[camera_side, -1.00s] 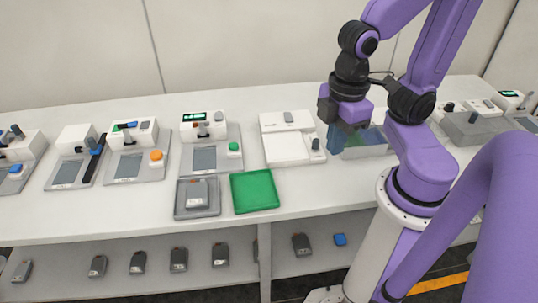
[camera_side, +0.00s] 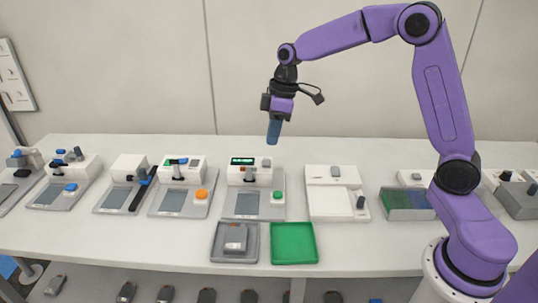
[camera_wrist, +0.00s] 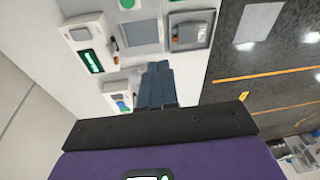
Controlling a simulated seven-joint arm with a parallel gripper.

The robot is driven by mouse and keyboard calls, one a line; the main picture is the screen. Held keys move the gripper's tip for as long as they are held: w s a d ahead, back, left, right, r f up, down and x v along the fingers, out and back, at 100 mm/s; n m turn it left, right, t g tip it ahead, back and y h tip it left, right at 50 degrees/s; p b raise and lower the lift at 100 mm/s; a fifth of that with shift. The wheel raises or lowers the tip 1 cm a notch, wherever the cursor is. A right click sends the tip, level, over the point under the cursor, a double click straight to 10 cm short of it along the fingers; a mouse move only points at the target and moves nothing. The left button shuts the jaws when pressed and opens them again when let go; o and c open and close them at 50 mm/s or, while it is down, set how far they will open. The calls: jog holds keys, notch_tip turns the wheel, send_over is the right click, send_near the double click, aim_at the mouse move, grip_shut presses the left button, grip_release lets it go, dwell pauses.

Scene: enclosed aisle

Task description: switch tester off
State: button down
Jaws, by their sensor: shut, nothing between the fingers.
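The tester (camera_side: 243,185) I take to be the white unit with a lit green display (camera_side: 242,161), a grey pad and a green button (camera_side: 277,196). A small dark and orange lever sits on its front below the display. In the wrist view the tester's lit display (camera_wrist: 90,61) is at upper left, with the lever (camera_wrist: 114,50) beside it. My gripper (camera_side: 272,142) is shut and empty, with its blue-grey fingers pointing down. It hangs above and behind the tester, apart from it. The fingers (camera_wrist: 158,70) also show in the wrist view.
A unit with an orange button (camera_side: 201,195) stands left of the tester. A grey tray (camera_side: 219,255) holding a grey device (camera_side: 236,238) and an empty green tray (camera_side: 293,243) lie in front. A white box unit (camera_side: 330,203) stands right. The air around my gripper is clear.

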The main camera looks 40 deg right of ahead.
jog(key=w+d+f+m+t, duration=0.1)
jog(key=w+d+f, duration=0.2)
jog(key=w+d, duration=0.85)
send_over(266, 163)
jog(key=shift+y, duration=0.3)
jog(key=f, duration=1.2)
jog(key=shift+s+d+f, duration=0.1)
jog(key=shift+s+d, duration=0.2)
jog(key=shift+d, duration=0.05)
jog(key=shift+f, duration=0.6)
jog(key=shift+s+a, duration=0.1)
